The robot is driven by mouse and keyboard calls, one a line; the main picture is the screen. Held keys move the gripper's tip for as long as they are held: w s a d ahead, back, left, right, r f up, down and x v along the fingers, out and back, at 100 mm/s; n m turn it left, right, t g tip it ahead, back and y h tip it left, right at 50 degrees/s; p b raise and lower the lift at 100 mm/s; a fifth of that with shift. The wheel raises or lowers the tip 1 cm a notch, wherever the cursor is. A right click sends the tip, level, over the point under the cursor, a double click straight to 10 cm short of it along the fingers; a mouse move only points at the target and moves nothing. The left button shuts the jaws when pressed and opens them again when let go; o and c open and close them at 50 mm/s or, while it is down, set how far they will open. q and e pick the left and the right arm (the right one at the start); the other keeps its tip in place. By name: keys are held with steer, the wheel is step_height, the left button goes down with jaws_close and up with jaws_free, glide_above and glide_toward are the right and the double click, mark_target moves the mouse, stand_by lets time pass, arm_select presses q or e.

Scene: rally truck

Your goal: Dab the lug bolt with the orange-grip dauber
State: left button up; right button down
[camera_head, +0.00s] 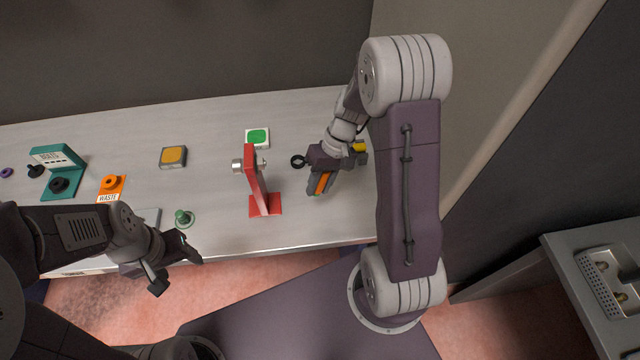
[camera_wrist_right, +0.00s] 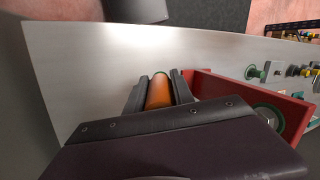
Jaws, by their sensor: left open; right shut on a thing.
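The orange-grip dauber (camera_head: 322,182) is between the fingers of my right gripper (camera_head: 320,184), which is shut on it, over the right part of the bench. Its orange grip (camera_wrist_right: 160,91) also shows between the fingers in the right wrist view; its tip is hidden. The red stand (camera_head: 257,185) is left of the right gripper, apart from it, and carries the silver lug bolt (camera_head: 238,165) near its top. In the right wrist view the red stand (camera_wrist_right: 222,88) is right of the fingers, partly behind my gripper body. My left gripper (camera_head: 177,266) is open and empty at the bench's front edge.
A black ring (camera_head: 298,161) shows just left of my right gripper. A green-topped pad (camera_head: 257,138), a yellow-topped block (camera_head: 173,157), a green knob (camera_head: 184,217), an orange waste holder (camera_head: 111,186) and a teal holder (camera_head: 62,170) stand on the bench (camera_head: 215,195). A wall borders the right side.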

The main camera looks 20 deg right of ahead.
steer(key=shift+d, duration=0.45)
steer(key=shift+a+g+y, duration=0.1)
steer(key=shift+g+y, duration=0.2)
steer(key=shift+y, duration=0.2)
steer(key=a+r+m+y, duration=0.2)
steer(key=a+r, duration=0.2)
steer(key=a, duration=0.2)
steer(key=w+d+r+m+t+y, duration=0.3)
steer(key=d+r+m+t+y, duration=0.1)
steer(key=m, duration=0.1)
arm_select(q)
steer(key=shift+d+f, duration=0.2)
arm_select(e)
steer(key=shift+w+a+f, duration=0.1)
steer(key=shift+w+a, duration=0.15)
steer(key=shift+a, duration=0.65)
steer(key=shift+w+a+r, duration=0.1)
steer(key=shift+w+a, duration=0.2)
steer(key=shift+a, duration=0.65)
steer(key=shift+w+a+f, duration=0.1)
steer(key=shift+w+a, duration=0.15)
steer(key=shift+a, duration=0.65)
arm_select(q)
steer(key=shift+f+b, duration=0.3)
steer(key=shift+b, duration=0.15)
arm_select(e)
steer(key=shift+w+a, duration=0.25)
steer(key=shift+a, duration=0.7)
